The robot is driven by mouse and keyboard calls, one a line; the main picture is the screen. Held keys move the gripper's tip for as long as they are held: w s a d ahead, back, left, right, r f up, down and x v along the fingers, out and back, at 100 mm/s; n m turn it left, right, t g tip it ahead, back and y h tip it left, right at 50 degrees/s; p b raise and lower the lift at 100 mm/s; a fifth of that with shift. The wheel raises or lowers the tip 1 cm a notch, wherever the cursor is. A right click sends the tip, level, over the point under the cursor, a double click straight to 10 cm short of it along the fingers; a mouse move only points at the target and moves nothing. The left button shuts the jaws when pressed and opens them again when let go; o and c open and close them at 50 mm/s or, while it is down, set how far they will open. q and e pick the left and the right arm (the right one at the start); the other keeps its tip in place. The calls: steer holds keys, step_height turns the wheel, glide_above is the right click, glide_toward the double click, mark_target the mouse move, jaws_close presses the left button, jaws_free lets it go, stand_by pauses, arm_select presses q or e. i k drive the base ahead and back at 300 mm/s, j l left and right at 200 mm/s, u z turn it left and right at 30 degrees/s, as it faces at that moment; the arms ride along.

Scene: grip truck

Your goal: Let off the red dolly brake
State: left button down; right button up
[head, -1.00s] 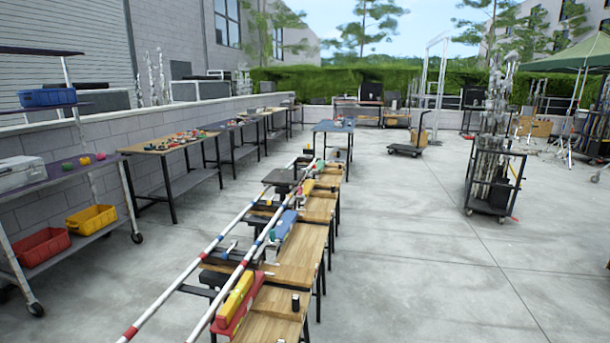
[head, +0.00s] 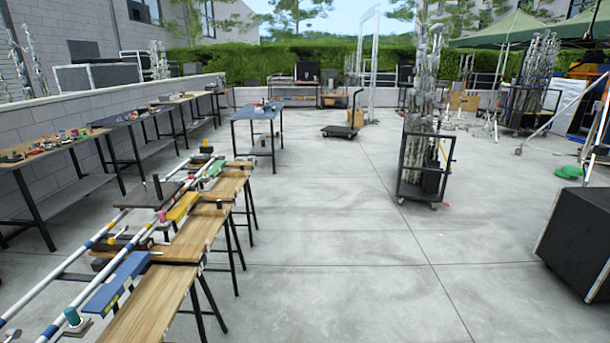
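Neither of my grippers is in the head view. No red dolly or brake shows clearly in this view. A pair of white rails with coloured bands (head: 95,241) runs along a row of wooden benches (head: 150,303) at the lower left. On or beside the rails sit a blue block-like piece (head: 118,281), a yellow one (head: 182,207) and a green one (head: 212,170). A small teal knob (head: 72,316) stands at the near end. The near end of the rails is cut off by the picture edge.
A wheeled cart of metal stands (head: 422,165) is ahead right. A black case (head: 580,240) stands at the right edge. A flat trolley (head: 340,131) and a blue table (head: 258,113) are farther back. Open concrete floor lies right of the benches.

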mark_target(192, 177)
steer(key=i+u, duration=0.15)
steer(key=i, duration=0.4)
steer(key=i+l+u, duration=0.1)
steer(key=i, duration=0.4)
steer(key=i+l+u, duration=0.15)
steer(key=i, duration=0.4)
